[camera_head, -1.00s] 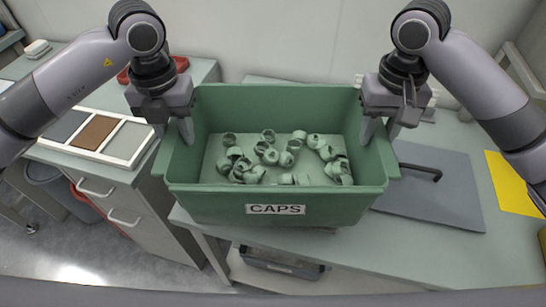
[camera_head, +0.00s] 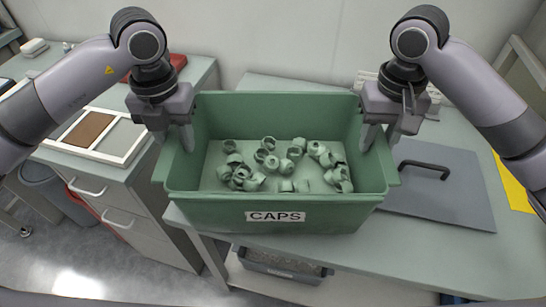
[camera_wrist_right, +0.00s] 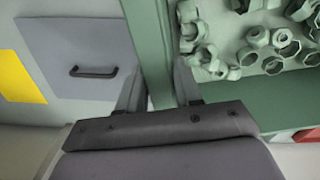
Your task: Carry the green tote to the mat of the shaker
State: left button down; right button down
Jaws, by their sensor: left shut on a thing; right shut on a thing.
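The green tote (camera_head: 225,212), labelled CAPS, is held level between my two arms. Several green caps (camera_head: 268,158) lie loose inside it. My left gripper (camera_head: 176,140) is shut on the tote's left side wall. My right gripper (camera_head: 378,138) is shut on the right side wall; its fingers (camera_wrist_right: 160,92) straddle the green rim in the right wrist view. The tote appears in front of and over the near edge of the worktop; the gap beneath it cannot be judged. No mat of the shaker can be identified for certain.
A grey panel with a black handle (camera_head: 452,205) lies on the worktop right of the tote, with a yellow sheet (camera_head: 514,186) beyond it. A drawer cabinet (camera_head: 108,212) with a framed tray (camera_head: 122,143) stands left. A grey bin (camera_head: 283,264) sits below.

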pick_arm(q)
jog(key=shift+d+f+b, duration=0.3)
jog(key=shift+f+b, duration=0.05)
jog(key=shift+f, duration=0.05)
pick_arm(e)
jog(key=shift+a+f, duration=0.25)
jog(key=shift+f, duration=0.1)
pick_arm(q)
jog(key=c, duration=1.2)
grip_release()
jog(key=shift+f, duration=0.2)
pick_arm(e)
jog(key=c, duration=1.2)
grip_release()
jog(key=shift+f, duration=0.2)
pick_arm(q)
jog(key=o, duration=0.4)
jog(key=shift+s+r, duration=0.1)
pick_arm(e)
jog(key=o, duration=0.4)
jog(key=shift+s+r, duration=0.1)
pick_arm(q)
jog(key=shift+o, duration=0.2)
jog(key=shift+a, duration=0.15)
pick_arm(e)
jog(key=shift+o, duration=0.2)
jog(key=shift+d, duration=0.1)
pick_arm(q)
jog(key=shift+r, duration=0.1)
